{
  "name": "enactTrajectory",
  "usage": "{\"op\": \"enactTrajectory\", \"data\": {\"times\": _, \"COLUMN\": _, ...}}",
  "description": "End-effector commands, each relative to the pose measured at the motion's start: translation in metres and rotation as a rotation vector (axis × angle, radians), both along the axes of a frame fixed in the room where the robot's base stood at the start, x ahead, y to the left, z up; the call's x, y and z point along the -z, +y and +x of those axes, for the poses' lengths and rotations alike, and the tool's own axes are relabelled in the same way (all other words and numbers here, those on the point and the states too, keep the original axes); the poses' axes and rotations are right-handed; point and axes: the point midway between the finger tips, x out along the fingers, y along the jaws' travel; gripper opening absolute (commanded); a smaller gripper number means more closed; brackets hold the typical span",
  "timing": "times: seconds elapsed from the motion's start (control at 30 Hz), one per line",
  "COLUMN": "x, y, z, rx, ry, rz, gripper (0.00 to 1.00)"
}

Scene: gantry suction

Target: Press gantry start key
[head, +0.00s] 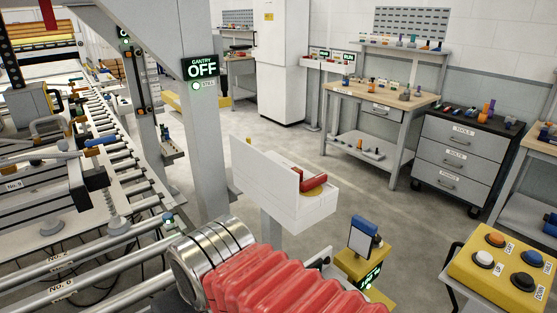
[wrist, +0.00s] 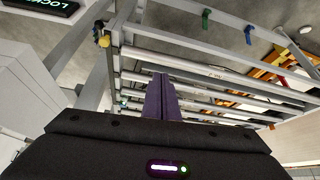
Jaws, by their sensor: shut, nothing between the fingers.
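The sign (head: 201,68) on the grey gantry post reads GANTRY OFF, with a green-white lamp below it in the head view. No key marked gantry start can be made out. My gripper (wrist: 160,78) shows in the wrist view, its purple fingers shut and empty, pointing toward the metal rails. I cannot pick out its fingers in the head view.
A white open-topped box (head: 291,207) holds a red handle. A yellow stand (head: 362,266) with a blue-topped panel is beside it. Roller rails (head: 100,262) fill the left. A workbench (head: 385,95) and drawer cabinet (head: 462,150) stand behind; grey floor lies open between.

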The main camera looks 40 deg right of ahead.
Motion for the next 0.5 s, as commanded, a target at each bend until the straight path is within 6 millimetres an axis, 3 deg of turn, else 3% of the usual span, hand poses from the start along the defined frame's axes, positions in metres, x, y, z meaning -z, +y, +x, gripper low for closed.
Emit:
{"op": "enactTrajectory", "data": {"times": 0.17, "x": -0.012, "y": -0.006, "z": 0.013, "rx": 0.011, "ry": 0.004, "rz": 0.006, "gripper": 0.00}}
{"op": "enactTrajectory", "data": {"times": 0.23, "x": -0.021, "y": -0.023, "z": 0.024, "rx": 0.023, "ry": 0.005, "rz": 0.009, "gripper": 0.00}}
{"op": "enactTrajectory", "data": {"times": 0.5, "x": -0.063, "y": -0.061, "z": 0.084, "rx": 0.050, "ry": 0.004, "rz": 0.030, "gripper": 0.00}}
